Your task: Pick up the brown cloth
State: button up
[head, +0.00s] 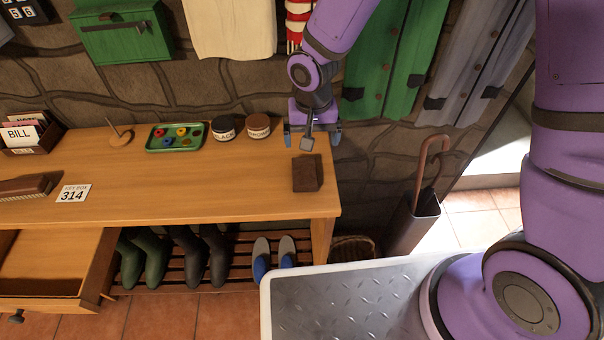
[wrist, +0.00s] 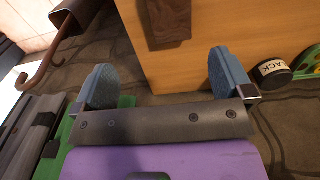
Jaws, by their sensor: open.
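The brown cloth (head: 308,173) is a dark brown folded block lying near the right end of the wooden table (head: 200,199). In the wrist view the cloth (wrist: 167,22) lies on the tabletop at the top, beyond the fingers. My gripper (head: 312,137) is open and empty at the table's back right corner, on the wall side of the cloth and apart from it. In the wrist view its two blue-grey fingers (wrist: 163,78) are spread wide, with nothing between them.
A black-labelled tin (head: 223,128) and a brown-labelled tin (head: 258,126) stand left of my gripper, beside a green tray (head: 176,138). A green coat (head: 392,60) hangs behind. An umbrella stand (head: 412,222) is right of the table. An open drawer (head: 50,268) juts out at left.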

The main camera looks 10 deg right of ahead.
jog(key=a+f, duration=0.1)
jog(key=f, duration=0.1)
send_over(304, 171)
jog(key=f, duration=0.5)
jog(key=shift+s+d, duration=0.2)
jog(key=shift+w+a+f, duration=0.1)
jog(key=shift+f, duration=1.25)
jog(key=shift+w+a+f, duration=0.1)
jog(key=shift+f, duration=1.25)
jog(key=c, duration=1)
